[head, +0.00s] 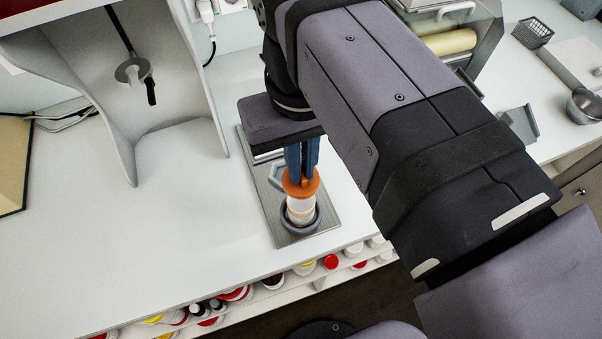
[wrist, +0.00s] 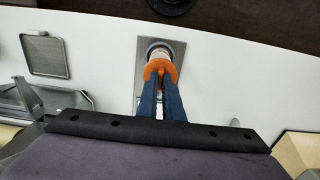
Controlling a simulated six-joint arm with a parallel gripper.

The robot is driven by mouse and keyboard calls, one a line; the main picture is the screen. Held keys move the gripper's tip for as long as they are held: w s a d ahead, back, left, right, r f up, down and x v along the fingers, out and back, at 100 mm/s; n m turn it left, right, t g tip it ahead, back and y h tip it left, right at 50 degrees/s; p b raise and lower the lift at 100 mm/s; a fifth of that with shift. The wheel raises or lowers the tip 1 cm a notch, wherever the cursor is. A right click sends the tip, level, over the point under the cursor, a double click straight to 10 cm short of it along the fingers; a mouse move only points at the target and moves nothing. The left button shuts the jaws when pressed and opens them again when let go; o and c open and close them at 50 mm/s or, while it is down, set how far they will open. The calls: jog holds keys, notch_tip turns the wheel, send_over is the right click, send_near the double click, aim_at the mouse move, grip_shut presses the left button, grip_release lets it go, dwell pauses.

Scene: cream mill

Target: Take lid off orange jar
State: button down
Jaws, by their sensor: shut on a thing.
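The jar (head: 300,211) is a pale, partly clear cylinder standing upright in a dark grey ring on a metal plate (head: 328,218). Its orange lid (head: 308,187) is at its top; I cannot tell whether a gap lies between lid and jar. My gripper (head: 301,173) comes from above, with its blue fingers shut on the lid. In the wrist view the orange lid (wrist: 161,69) lies between and beyond the fingertips (wrist: 160,85) and hides part of the jar (wrist: 158,52).
A grey curved stand (head: 125,165) rises at the left. Several bottles (head: 235,294) fill a shelf below the counter's front edge. A wire basket (head: 532,33) and a metal pan (head: 584,106) are at the far right. The white counter (head: 190,225) is clear left of the plate.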

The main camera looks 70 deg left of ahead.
jog(key=shift+r, duration=1.1)
jog(key=shift+r+p, duration=1.1)
jog(key=shift+p, duration=0.25)
jog(key=shift+r+p, duration=1.4)
jog(key=shift+p, duration=0.35)
jog(key=shift+w, duration=0.1)
